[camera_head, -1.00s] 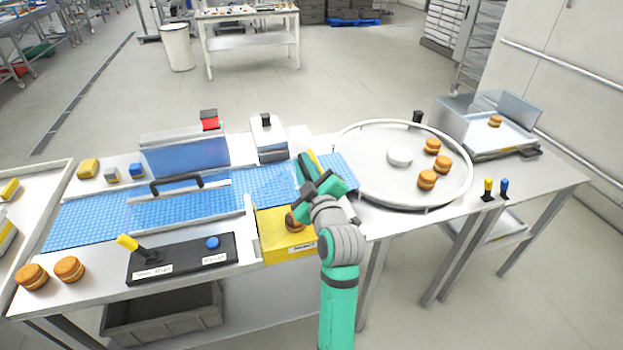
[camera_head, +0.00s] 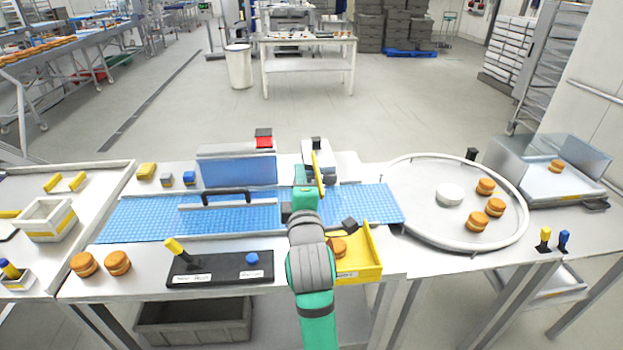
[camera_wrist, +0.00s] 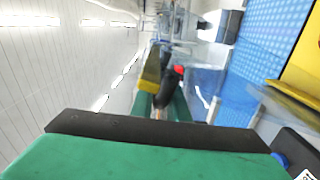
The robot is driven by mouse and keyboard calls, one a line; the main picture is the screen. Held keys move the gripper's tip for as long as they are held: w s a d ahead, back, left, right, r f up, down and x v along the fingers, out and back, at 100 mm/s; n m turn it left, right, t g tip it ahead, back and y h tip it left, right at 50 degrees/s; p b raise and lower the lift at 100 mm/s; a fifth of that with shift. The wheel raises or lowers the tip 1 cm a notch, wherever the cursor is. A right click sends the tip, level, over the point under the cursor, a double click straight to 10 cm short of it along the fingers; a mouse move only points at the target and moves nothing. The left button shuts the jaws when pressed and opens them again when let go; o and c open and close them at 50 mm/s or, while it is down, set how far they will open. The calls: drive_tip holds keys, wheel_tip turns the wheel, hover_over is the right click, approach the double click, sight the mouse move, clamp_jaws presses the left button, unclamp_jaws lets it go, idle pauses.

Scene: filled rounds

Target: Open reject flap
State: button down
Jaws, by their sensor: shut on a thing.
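A narrow yellow flap (camera_head: 317,174) stands upright at the blue conveyor belt (camera_head: 365,201), above the right part of the belt. My gripper (camera_head: 307,189) is at the flap, its green fingers shut on it. In the wrist view the yellow piece (camera_wrist: 153,68) shows at the fingertips, with a black part beside it; the exact contact is blurred. A yellow reject bin (camera_head: 372,258) sits on the near side of the belt, with a round brown filled piece (camera_head: 338,247) in it, partly hidden by my arm.
A black control panel (camera_head: 219,270) with a yellow lever and blue button lies left of my arm. A round turntable (camera_head: 432,220) with several rounds stands right. Two rounds (camera_head: 101,264) lie front left.

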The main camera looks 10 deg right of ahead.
drive_tip(key=shift+w+a+r, duration=0.1)
drive_tip(key=shift+a+r, duration=0.2)
drive_tip(key=shift+r, duration=0.05)
drive_tip(key=shift+a+n, duration=0.1)
drive_tip(key=shift+n, duration=0.2)
drive_tip(key=c, duration=1.8)
unclamp_jaws()
drive_tip(key=shift+o, duration=0.2)
drive_tip(key=shift+f, duration=0.15)
drive_tip(key=s, duration=1)
drive_tip(key=shift+s+a, duration=0.3)
drive_tip(key=shift+s, duration=0.1)
drive_tip(key=shift+w, duration=0.1)
